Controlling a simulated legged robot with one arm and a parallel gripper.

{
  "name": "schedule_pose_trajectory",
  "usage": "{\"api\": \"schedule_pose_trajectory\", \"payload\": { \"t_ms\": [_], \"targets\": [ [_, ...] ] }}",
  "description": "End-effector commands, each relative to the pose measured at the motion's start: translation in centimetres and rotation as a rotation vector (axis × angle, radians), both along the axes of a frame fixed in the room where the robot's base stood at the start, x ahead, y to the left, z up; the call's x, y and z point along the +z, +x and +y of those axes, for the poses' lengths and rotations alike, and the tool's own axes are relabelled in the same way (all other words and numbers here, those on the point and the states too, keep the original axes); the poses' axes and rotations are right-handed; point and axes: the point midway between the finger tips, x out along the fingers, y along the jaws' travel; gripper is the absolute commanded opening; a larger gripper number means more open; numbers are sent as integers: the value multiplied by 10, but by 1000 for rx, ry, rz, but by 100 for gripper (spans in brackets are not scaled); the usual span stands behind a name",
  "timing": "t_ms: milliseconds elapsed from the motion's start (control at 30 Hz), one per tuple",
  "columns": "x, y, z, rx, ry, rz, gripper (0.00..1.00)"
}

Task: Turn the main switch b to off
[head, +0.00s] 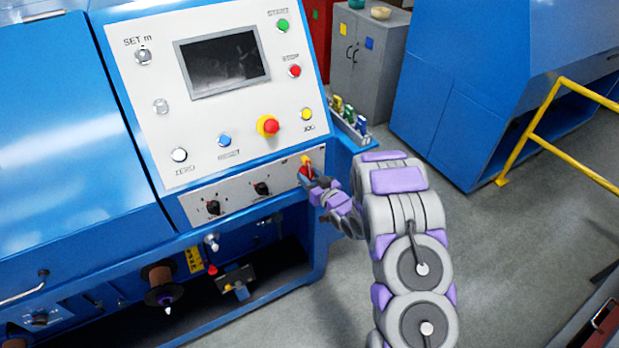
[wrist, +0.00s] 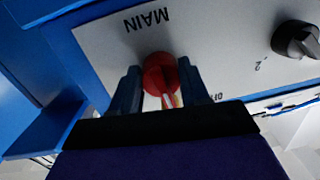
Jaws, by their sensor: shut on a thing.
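The main switch is a red rotary knob (wrist: 160,75) on the lower grey strip of the blue machine's panel. In the wrist view it sits under the word MAIN, which appears upside down, and a partly hidden label lies at its right. In the head view the red knob (head: 306,172) shows at the strip's right end, with yellow beside it. My gripper (wrist: 163,88) has one finger on each side of the knob and is shut on it. The gripper also shows at the knob in the head view (head: 314,180). The knob's lower part is hidden by my gripper.
Black knobs (head: 261,188) sit left of the switch on the same strip. Above is the control panel with a screen (head: 224,65) and a red emergency button (head: 268,126). A small blue shelf with bottles (head: 350,121) stands right of the panel. Grey floor (head: 500,240) is open at right.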

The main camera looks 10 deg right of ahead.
Motion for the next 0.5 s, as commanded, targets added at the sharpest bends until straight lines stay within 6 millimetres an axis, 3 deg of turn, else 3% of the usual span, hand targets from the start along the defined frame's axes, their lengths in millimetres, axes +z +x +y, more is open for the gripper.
{"api": "schedule_pose_trajectory", "payload": {
  "t_ms": [500],
  "targets": [
    [-6,-2,-1,2,-437,-130,0]
  ]
}}
